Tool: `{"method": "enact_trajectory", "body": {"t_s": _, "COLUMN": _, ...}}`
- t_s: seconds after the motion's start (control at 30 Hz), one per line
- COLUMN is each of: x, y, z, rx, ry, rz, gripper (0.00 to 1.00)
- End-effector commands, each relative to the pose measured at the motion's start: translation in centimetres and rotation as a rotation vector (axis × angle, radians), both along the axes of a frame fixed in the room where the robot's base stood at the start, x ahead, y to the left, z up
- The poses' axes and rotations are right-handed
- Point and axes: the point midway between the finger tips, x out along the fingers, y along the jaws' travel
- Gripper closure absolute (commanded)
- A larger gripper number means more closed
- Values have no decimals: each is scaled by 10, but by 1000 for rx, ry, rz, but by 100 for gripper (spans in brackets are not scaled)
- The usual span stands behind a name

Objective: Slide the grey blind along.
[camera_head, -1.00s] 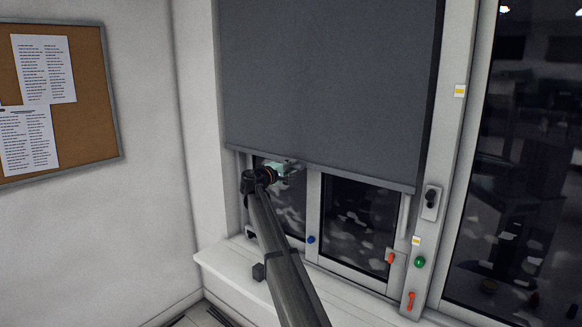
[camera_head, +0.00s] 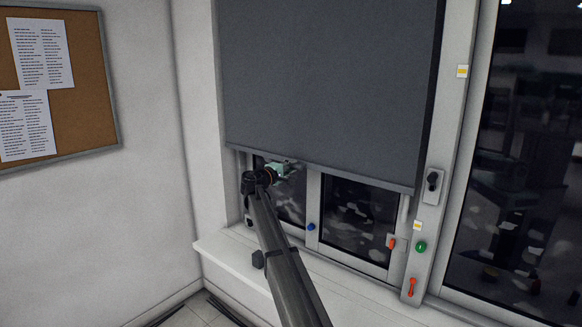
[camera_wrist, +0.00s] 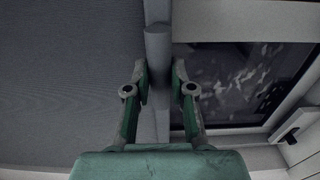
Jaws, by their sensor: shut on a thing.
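The grey blind (camera_head: 330,85) hangs over the upper part of the window. Its bottom bar (camera_head: 330,174) crosses the window, with the lower panes uncovered below it. My gripper (camera_head: 285,165) is at this bar, left of its middle. In the wrist view the blind (camera_wrist: 60,80) fills the left side, and its bar (camera_wrist: 157,45) runs between the two green fingers of my gripper (camera_wrist: 160,85). The fingers are shut on the bar. The stretch of bar at the fingers is partly hidden in the head view.
A white sill (camera_head: 345,300) runs below the window. The right frame post carries a dark switch (camera_head: 432,183), a green knob (camera_head: 420,247) and a red handle (camera_head: 411,287). A blue knob (camera_head: 311,227) is on the middle frame. A corkboard (camera_head: 85,90) hangs on the left wall.

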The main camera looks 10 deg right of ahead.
Motion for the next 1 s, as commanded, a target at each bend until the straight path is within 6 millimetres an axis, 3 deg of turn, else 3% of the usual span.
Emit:
{"method": "enact_trajectory", "body": {"t_s": 0.4, "x": -2, "y": 3, "z": -28, "rx": 1, "ry": -1, "rz": 2, "gripper": 100}}
{"method": "enact_trajectory", "body": {"t_s": 1.0, "x": -2, "y": 3, "z": -36, "rx": 0, "ry": 0, "rz": 2, "gripper": 100}}
